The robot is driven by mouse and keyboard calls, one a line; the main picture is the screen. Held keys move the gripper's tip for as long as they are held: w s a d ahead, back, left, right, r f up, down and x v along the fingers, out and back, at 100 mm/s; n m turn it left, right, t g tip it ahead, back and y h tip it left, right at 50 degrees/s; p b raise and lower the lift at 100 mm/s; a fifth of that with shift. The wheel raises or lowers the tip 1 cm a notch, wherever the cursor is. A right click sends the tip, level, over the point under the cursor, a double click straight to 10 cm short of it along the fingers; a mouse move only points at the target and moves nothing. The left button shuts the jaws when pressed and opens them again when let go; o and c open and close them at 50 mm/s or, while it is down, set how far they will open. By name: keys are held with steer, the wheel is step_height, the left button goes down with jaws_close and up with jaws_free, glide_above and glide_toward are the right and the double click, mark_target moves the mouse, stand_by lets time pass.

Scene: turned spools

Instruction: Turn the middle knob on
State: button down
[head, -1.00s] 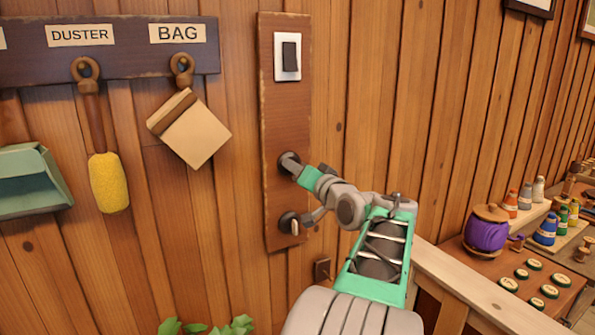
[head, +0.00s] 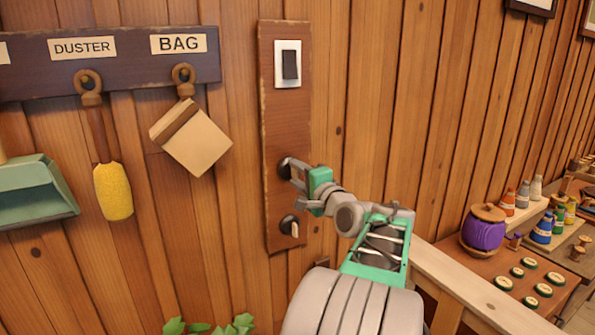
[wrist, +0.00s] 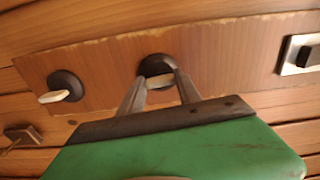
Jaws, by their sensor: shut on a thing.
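A tall brown wooden panel (head: 285,120) on the wall carries a switch at the top and two dark round knobs below it. The middle knob (head: 284,167) is partly hidden by my gripper in the head view. In the wrist view the middle knob (wrist: 155,64) shows its dark base and a pale handle between the fingertips, lying roughly along the panel's length. My gripper (wrist: 160,83) is shut on this handle. The lower knob (head: 288,225) is free, and its pale handle points down; it also shows in the wrist view (wrist: 64,85).
The black-and-white switch (head: 289,64) sits above the knobs. A duster (head: 113,190) and a dustpan (head: 35,190) hang at the left, with a tan bag item (head: 197,142). A bench (head: 500,262) with a purple spool and bottles stands right.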

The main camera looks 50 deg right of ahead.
steer(key=shift+m, duration=0.6)
steer(key=c, duration=0.8)
jaws_free()
steer(key=shift+c, duration=0.2)
steer(key=shift+s+f, duration=0.1)
steer(key=shift+s, duration=0.25)
steer(key=b+v, duration=0.2)
steer(key=v, duration=0.5)
steer(key=shift+a, duration=0.1)
